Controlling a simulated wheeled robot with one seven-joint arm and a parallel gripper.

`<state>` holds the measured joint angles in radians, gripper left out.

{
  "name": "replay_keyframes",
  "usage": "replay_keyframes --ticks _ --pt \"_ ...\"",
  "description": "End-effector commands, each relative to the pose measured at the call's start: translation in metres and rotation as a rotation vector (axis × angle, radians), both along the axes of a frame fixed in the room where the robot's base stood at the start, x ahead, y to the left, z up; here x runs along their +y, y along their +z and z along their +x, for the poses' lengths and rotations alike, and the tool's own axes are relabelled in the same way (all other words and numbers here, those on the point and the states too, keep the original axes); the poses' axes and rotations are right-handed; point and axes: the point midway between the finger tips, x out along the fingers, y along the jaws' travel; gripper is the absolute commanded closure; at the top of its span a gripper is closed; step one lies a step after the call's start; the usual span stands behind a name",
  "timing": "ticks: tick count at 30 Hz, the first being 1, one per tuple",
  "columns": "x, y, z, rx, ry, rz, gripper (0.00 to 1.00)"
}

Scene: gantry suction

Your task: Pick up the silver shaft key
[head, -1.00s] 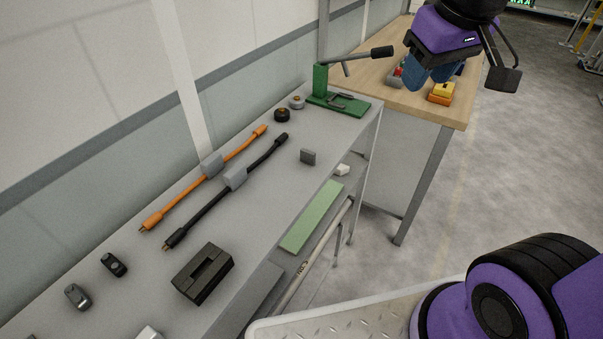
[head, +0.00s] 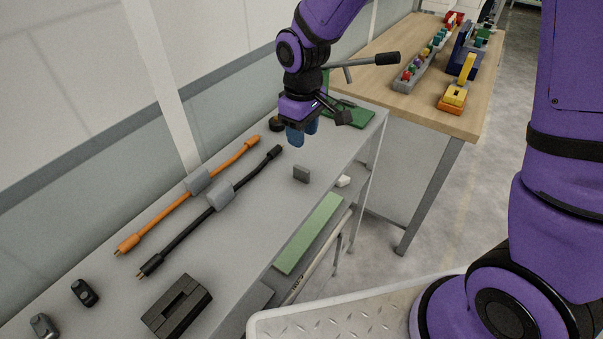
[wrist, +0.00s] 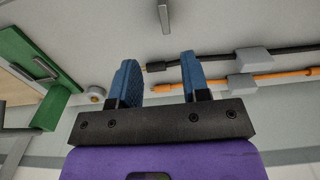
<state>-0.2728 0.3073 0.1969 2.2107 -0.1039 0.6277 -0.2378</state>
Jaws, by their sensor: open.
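The silver shaft key appears to be the small grey block (head: 301,174) on the grey bench near its front edge. In the wrist view it seems to be the narrow grey bar (wrist: 165,16) at the top edge, partly cut off. My gripper (head: 303,133) is above the bench, behind and apart from the key in the head view. In the wrist view its two blue fingers (wrist: 158,80) are spread with nothing between them, and the bar lies beyond the fingertips.
An orange cable (head: 160,218) and a black cable (head: 180,237) with grey blocks lie along the bench. A black slotted block (head: 177,307) is nearer. A green fixture (head: 357,115) with a lever stands at the far end. A wooden table (head: 380,86) adjoins it.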

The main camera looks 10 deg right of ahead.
Motion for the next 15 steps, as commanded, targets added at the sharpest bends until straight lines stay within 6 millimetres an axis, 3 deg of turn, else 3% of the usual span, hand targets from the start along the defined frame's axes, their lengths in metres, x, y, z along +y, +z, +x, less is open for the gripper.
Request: replay_keyframes --ticks 9,15 --pt "0.003 -0.043 -0.001 0.008 0.009 -0.001 0.57" --pt "0.002 -0.058 0.0 0.005 0.007 -0.001 0.57"
